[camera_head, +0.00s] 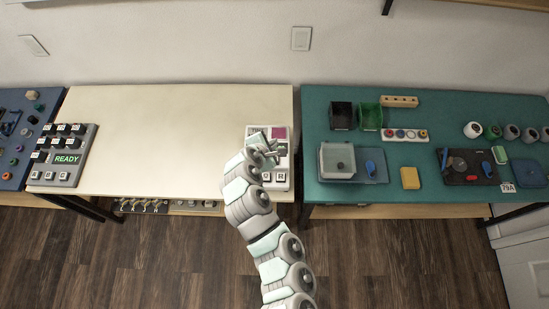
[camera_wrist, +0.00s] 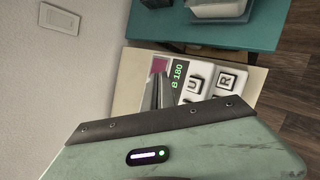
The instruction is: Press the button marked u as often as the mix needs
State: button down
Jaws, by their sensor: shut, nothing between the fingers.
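A pale mixing panel (camera_head: 282,184) lies at the right end of the cream table. It has a magenta square (camera_wrist: 158,66), a dark display with green text that seems to read "B 180" (camera_wrist: 177,75), and white buttons. The button marked U (camera_wrist: 194,82) and the button marked R (camera_wrist: 227,80) show in the wrist view; the U button also shows in the head view (camera_head: 266,176). My gripper (camera_head: 272,151) is shut and empty over the panel's upper part, beyond the U button. My arm hides the panel's left side. Whether the fingers touch the panel cannot be told.
A grey keypad (camera_head: 45,176) with a READY display is at the cream table's left end, beside a blue board. The teal table (camera_head: 320,196) on the right holds bins, a clear box (camera_head: 337,161), a yellow block (camera_head: 410,178) and tools. The cream table's middle is clear.

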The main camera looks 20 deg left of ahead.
jog(key=shift+f+b, duration=2.65)
jog(key=shift+f, duration=1.7)
jog(key=shift+f+b, duration=0.3)
jog(key=shift+f, duration=0.1)
jog(key=shift+f+b, duration=0.4)
jog(key=shift+f, duration=0.15)
jog(key=shift+r+p, duration=0.65)
jog(key=shift+r, duration=0.3)
jog(key=shift+r, duration=0.1)
jog(key=shift+r+p, duration=1.65)
jog(key=shift+r, duration=0.85)
